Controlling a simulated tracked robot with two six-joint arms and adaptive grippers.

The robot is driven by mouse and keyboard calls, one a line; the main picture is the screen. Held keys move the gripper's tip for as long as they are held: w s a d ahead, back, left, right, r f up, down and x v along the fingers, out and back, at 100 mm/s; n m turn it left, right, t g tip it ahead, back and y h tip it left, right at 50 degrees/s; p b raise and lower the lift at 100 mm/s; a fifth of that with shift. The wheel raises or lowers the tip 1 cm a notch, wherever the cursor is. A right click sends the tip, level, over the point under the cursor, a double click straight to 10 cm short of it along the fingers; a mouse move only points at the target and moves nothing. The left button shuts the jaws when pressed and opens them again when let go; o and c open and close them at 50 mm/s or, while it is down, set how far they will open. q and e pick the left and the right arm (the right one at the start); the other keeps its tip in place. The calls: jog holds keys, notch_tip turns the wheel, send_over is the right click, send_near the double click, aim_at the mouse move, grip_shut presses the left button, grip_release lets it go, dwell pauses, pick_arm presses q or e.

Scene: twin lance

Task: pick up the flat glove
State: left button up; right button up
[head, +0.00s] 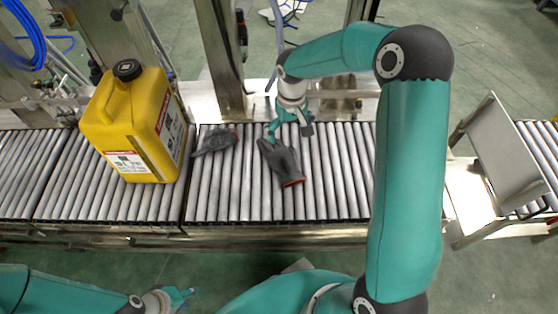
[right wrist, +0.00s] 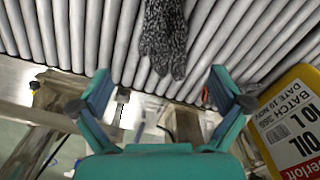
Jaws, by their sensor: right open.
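A dark grey glove (head: 285,162) with an orange-red cuff edge lies stretched out on the rollers, its fingers toward the far side. A second grey glove (head: 215,140) lies to its left, looking more bunched. I cannot tell for certain which is the flat one. My right gripper (head: 290,130) is open and empty over the far, finger end of the stretched-out glove. In the right wrist view the speckled glove fingers (right wrist: 163,40) lie beyond the gap between the open fingertips (right wrist: 160,82). My left gripper (head: 182,296) is low at the left, away from both gloves; its opening is unclear.
A yellow jug (head: 135,125) with a black cap stands on the conveyor (head: 240,195), left of the gloves; it also shows in the right wrist view (right wrist: 290,120). Metal posts (head: 220,60) rise behind the conveyor. The rollers right of the stretched-out glove are clear.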

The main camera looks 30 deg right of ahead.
jog(key=b, duration=0.3)
send_near(286, 163)
jog(key=f, duration=0.5)
jog(key=shift+w+d+f, duration=0.1)
jog(key=shift+w+d, duration=0.05)
jog(key=shift+w, duration=0.15)
jog(key=f, duration=0.1)
jog(key=f+b, duration=0.1)
jog(key=f, duration=0.2)
jog(key=shift+s+f+b, duration=0.25)
jog(key=shift+f+b, duration=0.05)
jog(key=shift+f, duration=0.35)
jog(key=shift+r, duration=0.1)
jog(key=shift+c, duration=0.2)
jog(key=c, duration=0.7)
jog(key=shift+r, duration=0.1)
